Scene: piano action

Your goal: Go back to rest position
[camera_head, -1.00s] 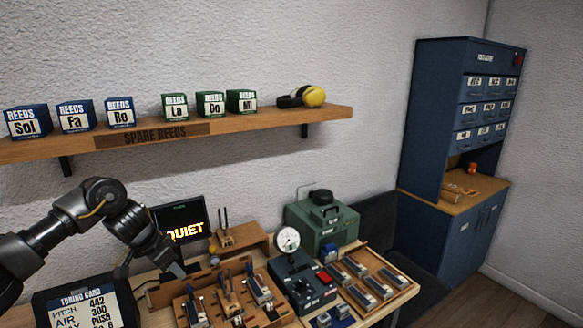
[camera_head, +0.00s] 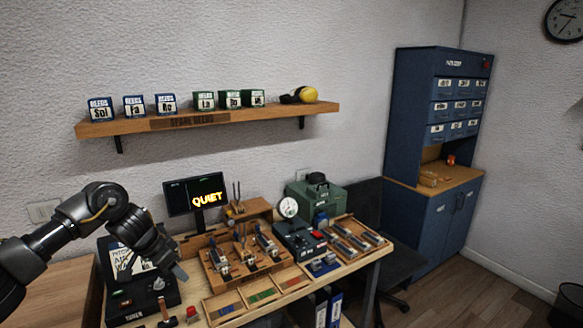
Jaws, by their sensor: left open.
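My left arm comes in from the left edge. My left gripper (camera_head: 177,276) points down and to the right, open and empty, above the left part of the workbench (camera_head: 350,262). It is in front of the tuning card stand (camera_head: 125,262) and left of the wooden rack (camera_head: 232,276) that holds reed parts. My right gripper is not in view.
A wall shelf (camera_head: 290,112) bears several reed boxes and yellow earmuffs (camera_head: 307,94). A blue cabinet (camera_head: 410,140) is at right.

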